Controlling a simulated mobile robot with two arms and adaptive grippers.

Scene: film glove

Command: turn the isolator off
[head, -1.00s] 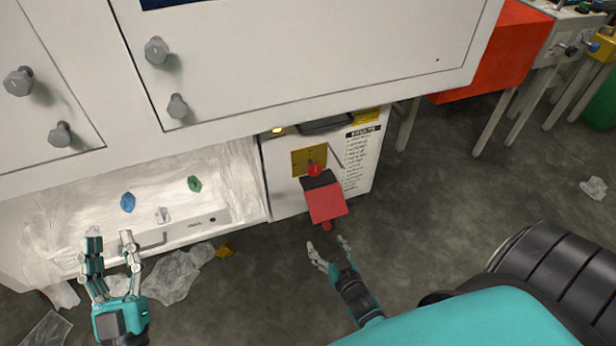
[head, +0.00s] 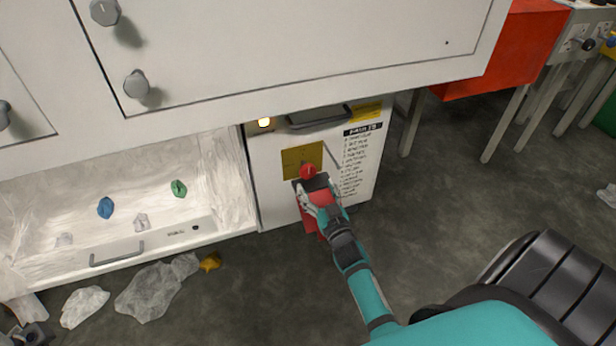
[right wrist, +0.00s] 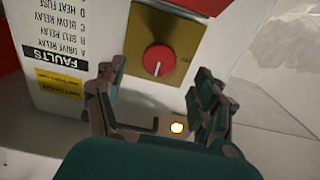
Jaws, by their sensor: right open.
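The isolator is a round red knob (head: 308,171) on a brass-coloured plate (head: 292,158) on the white cabinet's front. The right wrist view shows the knob (right wrist: 160,60) with a pale mark pointing down in that picture. A red box-like part (head: 311,222) sits just below the knob, partly hidden by my right gripper (head: 319,190). That gripper (right wrist: 155,88) is open and empty. Its fingers are spread on either side of the knob's line, apparently short of it. A grey shape at the bottom left corner may be my left gripper (head: 28,335); its jaws cannot be made out.
A lamp (head: 264,122) glows beside a dark handle (head: 318,117) above the plate. A faults list (head: 362,150) is at the right. The large white housing (head: 300,60) overhangs the cabinet. An open bay (head: 60,210) holds crumpled scraps; clear film (head: 155,290) lies on the floor.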

